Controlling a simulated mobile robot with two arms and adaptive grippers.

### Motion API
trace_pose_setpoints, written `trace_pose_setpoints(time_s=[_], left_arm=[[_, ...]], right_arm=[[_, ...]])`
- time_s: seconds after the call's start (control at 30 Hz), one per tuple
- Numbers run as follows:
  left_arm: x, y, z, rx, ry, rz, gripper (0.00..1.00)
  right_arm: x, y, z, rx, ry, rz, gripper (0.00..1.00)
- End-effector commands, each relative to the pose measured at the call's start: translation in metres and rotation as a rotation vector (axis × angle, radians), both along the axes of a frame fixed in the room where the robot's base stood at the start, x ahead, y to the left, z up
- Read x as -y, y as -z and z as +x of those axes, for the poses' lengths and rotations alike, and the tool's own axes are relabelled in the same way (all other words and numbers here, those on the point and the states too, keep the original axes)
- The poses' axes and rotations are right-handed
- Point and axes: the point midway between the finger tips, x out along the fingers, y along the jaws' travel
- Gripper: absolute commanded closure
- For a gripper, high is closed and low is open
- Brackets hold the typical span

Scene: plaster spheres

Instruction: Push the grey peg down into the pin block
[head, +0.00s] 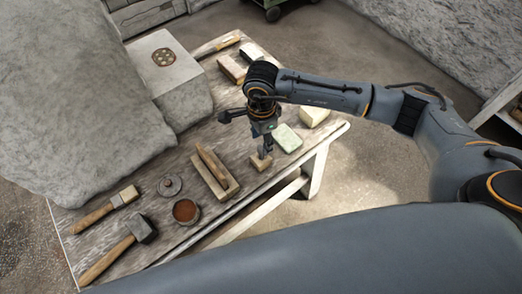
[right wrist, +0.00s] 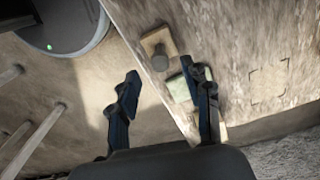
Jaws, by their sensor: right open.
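The pin block (head: 261,163) is a small tan wooden block near the front edge of the workbench. It also shows in the right wrist view (right wrist: 148,40), with the round-headed grey peg (right wrist: 163,55) standing up out of it. How deep the peg sits, I cannot tell. In the head view my gripper covers most of the peg. My right gripper (head: 265,148) points down just above the block. In the right wrist view the right gripper (right wrist: 160,72) is open, its fingers spread apart and nothing between them. My left gripper is not in view.
A pale green block (head: 287,138) and a cream block (head: 314,116) lie right of the pin block. A wooden float (head: 225,188) lies just left. A brown-filled pot (head: 186,211), a lid (head: 170,187), a mallet (head: 141,229) and a brush (head: 125,197) lie further left.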

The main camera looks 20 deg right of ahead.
Motion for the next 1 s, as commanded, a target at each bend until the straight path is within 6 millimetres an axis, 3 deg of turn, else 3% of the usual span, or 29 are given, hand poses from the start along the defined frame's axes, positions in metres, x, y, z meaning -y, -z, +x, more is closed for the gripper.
trace_pose_setpoints(time_s=[0.4,0.7,0.93,1.0], left_arm=[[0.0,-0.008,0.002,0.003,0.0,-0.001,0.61],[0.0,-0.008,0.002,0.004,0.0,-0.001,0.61],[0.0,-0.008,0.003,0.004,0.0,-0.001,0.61],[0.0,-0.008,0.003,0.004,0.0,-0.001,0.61]], right_arm=[[0.0,0.049,0.0,-0.004,0.0,0.0,0.51],[0.0,0.055,0.001,0.0,-0.001,0.002,0.51],[0.0,0.054,0.001,0.0,0.0,0.002,0.98],[0.0,0.054,0.001,0.0,0.0,0.002,1.0]])
